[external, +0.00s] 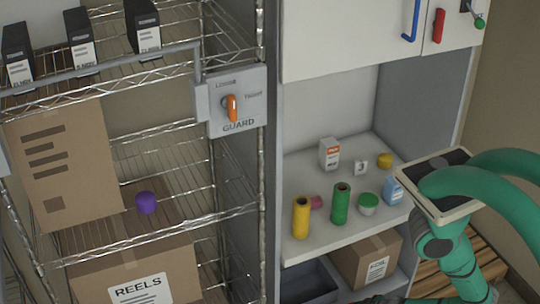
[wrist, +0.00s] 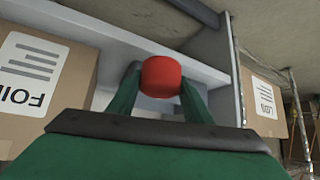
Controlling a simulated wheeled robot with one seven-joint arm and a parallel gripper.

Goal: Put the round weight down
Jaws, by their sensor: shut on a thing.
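The round weight (wrist: 161,77) is a short red cylinder with rounded edges in the wrist view. My gripper (wrist: 158,88) is shut on it, with one green finger at each side. A pale shelf board (wrist: 205,70) shows behind it; I cannot tell how far apart they are. In the external view my green arm is at the right, and its gripper and the weight cannot be made out there.
The white shelf (external: 300,165) holds yellow (external: 301,217) and green (external: 340,203) rolls, a green-lidded tub (external: 367,203), a blue-white bottle (external: 393,190) and small boxes. A wire rack (external: 190,225) at left holds cartons and a purple knob-like thing (external: 146,202). A FOIL carton (wrist: 40,85) shows in the wrist view.

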